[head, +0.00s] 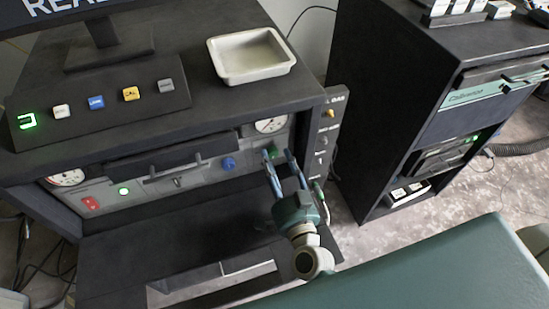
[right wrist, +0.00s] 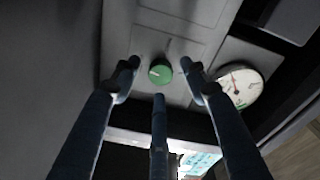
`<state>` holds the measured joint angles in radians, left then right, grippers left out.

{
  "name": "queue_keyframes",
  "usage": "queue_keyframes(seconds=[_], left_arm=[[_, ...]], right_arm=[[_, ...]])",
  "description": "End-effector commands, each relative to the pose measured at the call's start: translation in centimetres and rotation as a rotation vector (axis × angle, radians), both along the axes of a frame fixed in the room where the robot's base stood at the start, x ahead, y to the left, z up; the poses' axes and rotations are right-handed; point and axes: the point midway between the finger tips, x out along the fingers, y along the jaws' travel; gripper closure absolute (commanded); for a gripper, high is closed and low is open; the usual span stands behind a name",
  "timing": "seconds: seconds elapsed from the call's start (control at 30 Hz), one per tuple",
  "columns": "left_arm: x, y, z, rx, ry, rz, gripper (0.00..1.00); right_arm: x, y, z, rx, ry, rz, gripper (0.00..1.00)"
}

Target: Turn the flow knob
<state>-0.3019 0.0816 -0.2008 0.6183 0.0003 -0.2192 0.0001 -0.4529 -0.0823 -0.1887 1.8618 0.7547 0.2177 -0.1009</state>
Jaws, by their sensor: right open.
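A green round knob (right wrist: 160,71) with a pale pointer mark sits on a grey panel in the right wrist view, framed by the fingertips of my right gripper (right wrist: 159,78). The fingers are spread and I see no clear contact with the knob. In the head view my right gripper (head: 279,154) reaches to the cabinet's front panel, and the green knob (head: 273,153) shows partly between its fingers. A blue knob (head: 228,163) is to the left on the same panel. I cannot read a label naming the flow knob. My left gripper is not in view.
A gauge (head: 270,125) is just above the green knob; another (head: 67,176) is at the far left. A dark shelf (head: 190,235) juts out below the panel. A narrow side panel (head: 326,135) stands to the right. A white tray (head: 251,56) rests on top.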

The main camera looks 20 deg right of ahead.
Motion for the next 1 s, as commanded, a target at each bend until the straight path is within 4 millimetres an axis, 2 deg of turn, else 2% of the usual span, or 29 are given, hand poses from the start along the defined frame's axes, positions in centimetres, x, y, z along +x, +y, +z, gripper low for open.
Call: queue_keyframes(seconds=[0.3,0.5,0.67,1.0], left_arm=[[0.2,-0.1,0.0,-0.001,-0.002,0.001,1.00],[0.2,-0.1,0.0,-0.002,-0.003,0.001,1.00],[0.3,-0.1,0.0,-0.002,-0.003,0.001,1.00],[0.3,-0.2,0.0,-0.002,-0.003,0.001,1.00]], right_arm=[[-6.8,0.1,-0.1,-0.001,0.005,0.002,0.55],[-9.7,0.2,0.0,-0.001,0.003,0.001,0.55],[-10.6,0.2,0.1,0.002,0.001,0.001,0.55],[-10.6,0.2,0.1,0.002,-0.001,0.001,0.55]])
